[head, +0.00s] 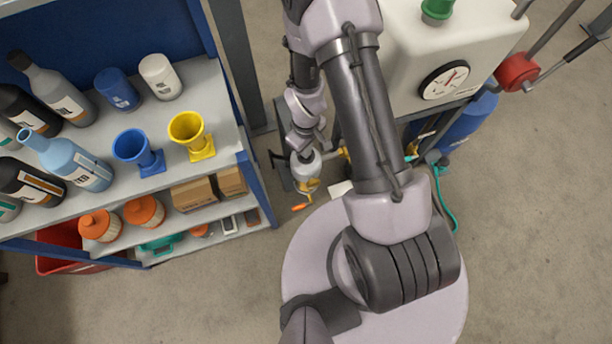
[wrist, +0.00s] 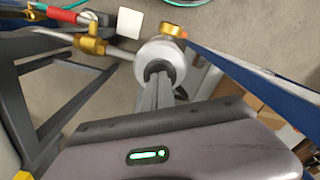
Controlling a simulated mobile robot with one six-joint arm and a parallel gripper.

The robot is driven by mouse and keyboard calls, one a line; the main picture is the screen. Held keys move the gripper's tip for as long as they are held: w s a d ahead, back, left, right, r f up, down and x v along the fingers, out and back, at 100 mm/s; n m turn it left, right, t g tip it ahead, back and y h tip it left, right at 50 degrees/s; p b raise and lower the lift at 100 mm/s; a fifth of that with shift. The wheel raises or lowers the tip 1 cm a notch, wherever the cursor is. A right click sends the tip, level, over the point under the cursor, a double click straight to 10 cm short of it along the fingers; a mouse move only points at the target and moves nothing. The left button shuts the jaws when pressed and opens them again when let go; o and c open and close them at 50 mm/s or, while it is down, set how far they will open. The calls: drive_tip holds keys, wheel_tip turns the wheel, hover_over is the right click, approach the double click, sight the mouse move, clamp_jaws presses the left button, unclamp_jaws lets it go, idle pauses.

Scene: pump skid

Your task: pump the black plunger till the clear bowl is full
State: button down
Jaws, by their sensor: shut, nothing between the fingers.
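My gripper (wrist: 158,82) is shut and empty, its fingers together and pointing down at a round light-grey housing (wrist: 147,53) with a brass fitting (wrist: 171,32). The fingertips overlap the housing's dark centre; I cannot tell whether they touch it. In the head view the housing (head: 308,163) shows below my gripper, with brass parts and an orange-tipped lever beside it.
A blue shelf unit (head: 130,73) with bottles and funnels (head: 188,131) stands close on the left. A white tank with a gauge (head: 443,81) is on the right. A brass valve with a red handle (wrist: 60,14) lies beside the housing.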

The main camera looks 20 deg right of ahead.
drive_tip(key=shift+f+b, duration=0.5)
drive_tip(key=shift+f, duration=0.25)
drive_tip(key=shift+r, duration=0.15)
drive_tip(key=shift+r+p, duration=1.25)
drive_tip(key=shift+r, duration=0.35)
wheel_tip(320, 180, up, 6)
drive_tip(key=p, duration=0.4)
